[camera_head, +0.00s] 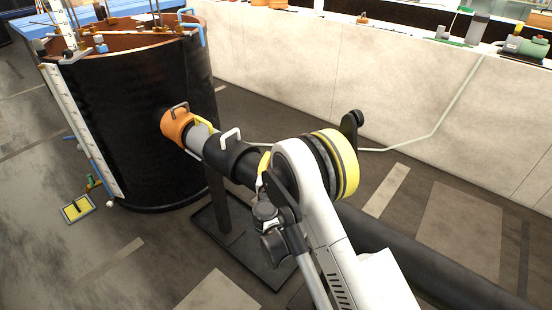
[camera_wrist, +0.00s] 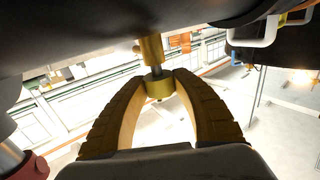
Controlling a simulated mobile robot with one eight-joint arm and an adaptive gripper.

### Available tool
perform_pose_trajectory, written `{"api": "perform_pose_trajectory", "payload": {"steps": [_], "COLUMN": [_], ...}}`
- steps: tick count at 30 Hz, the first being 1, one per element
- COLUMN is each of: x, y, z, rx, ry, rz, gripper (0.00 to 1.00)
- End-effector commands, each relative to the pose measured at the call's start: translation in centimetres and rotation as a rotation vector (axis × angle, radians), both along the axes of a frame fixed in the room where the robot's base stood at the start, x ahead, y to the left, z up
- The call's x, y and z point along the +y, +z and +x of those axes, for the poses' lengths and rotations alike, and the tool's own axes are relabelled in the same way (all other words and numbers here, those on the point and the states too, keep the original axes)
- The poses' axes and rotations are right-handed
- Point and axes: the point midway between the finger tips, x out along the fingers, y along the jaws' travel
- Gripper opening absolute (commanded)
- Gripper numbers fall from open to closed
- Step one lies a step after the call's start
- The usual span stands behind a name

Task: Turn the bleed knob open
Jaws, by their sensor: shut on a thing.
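The bleed knob (camera_wrist: 159,88) is a small brass cylinder on a grey stem below a brass fitting (camera_wrist: 151,50), in the middle of the wrist view. The fitting meets a dark rounded body above. My gripper (camera_wrist: 159,86) has its two ribbed tan fingers closed around the knob, with one fingertip on each side. The head view shows neither the knob nor the fingers. There, my white arm (camera_head: 318,215) covers part of the dark pipe (camera_head: 235,160). How far the knob is turned cannot be told.
A large black tank (camera_head: 140,110) stands at left, with an orange collar (camera_head: 176,126) where the pipe joins it. A pale wall (camera_head: 370,75) runs behind. A yellow tray (camera_head: 77,208) lies on the floor.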

Motion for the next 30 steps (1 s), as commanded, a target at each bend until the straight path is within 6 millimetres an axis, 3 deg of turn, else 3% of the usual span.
{"api": "perform_pose_trajectory", "payload": {"steps": [14, 15, 17, 26, 30], "x": [0.0, 0.0, 0.0, 0.0, 0.0], "y": [0.0, 0.0, 0.0, 0.1, 1.2], "z": [0.0, 0.0, 0.0, 0.0, 0.0], "rx": [0.0, 0.0, 0.0, 0.0, 0.0], "ry": [0.016, 0.016, 0.016, 0.016, 0.016], "rz": [0.0, 0.0, 0.0, 0.0, 0.0], "gripper": [0.02, 0.38, 0.55, 0.55, 0.55]}}
